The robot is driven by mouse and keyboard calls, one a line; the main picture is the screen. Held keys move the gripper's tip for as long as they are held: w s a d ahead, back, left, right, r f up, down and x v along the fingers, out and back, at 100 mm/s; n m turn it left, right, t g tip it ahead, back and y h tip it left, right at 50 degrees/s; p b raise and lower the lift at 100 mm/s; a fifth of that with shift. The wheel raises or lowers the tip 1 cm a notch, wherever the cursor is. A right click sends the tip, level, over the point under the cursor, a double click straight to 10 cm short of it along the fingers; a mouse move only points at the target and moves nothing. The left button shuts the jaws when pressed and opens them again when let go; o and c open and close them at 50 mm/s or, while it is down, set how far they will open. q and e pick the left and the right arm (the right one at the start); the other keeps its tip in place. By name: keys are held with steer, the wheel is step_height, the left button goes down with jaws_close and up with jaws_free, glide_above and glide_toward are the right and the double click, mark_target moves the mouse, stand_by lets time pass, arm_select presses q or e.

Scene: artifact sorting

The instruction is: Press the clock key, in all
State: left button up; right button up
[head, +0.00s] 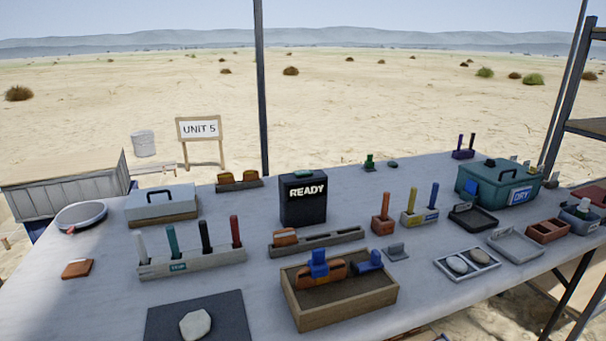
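A black box (303,206) stands upright near the middle of the table, with the word READY in white on its front. A flat green key (303,173) sits on its top face, and nothing covers it. No other clock face or key is clear in the head view. Neither of my grippers shows in this view.
A rack of coloured sticks (190,263), a grey-lidded box (161,203) and a slotted rail (318,239) stand around the black box. A wooden tray (345,313) holds orange and blue pieces in front. A green DRY case (490,186) is at right.

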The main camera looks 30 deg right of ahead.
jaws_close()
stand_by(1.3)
